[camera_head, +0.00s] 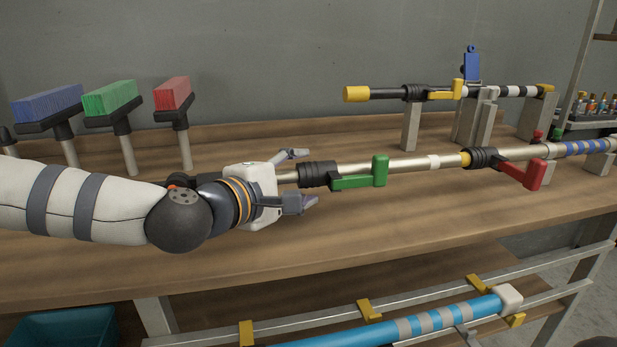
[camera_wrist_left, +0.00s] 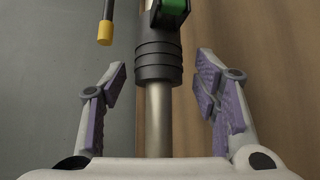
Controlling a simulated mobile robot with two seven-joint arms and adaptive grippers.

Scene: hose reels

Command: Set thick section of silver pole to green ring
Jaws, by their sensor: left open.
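A silver telescopic pole (camera_head: 408,164) lies across the bench, with a black collar and green lever (camera_head: 350,181) and a second collar with a red lever (camera_head: 521,174). A white ring (camera_head: 433,161) and a yellow ring (camera_head: 465,159) are on it; I cannot make out a green ring. My left gripper (camera_head: 306,177) is open at the pole's left section, fingers on either side of it. In the left wrist view, the bare pole (camera_wrist_left: 158,120) runs between the spread fingers, apart from both, below the black collar (camera_wrist_left: 158,62). My right gripper is not in view.
A black pole with a yellow end (camera_head: 356,94) rests on grey supports behind. A blue striped pole (camera_head: 390,327) lies on a lower rack. The bench front is clear.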

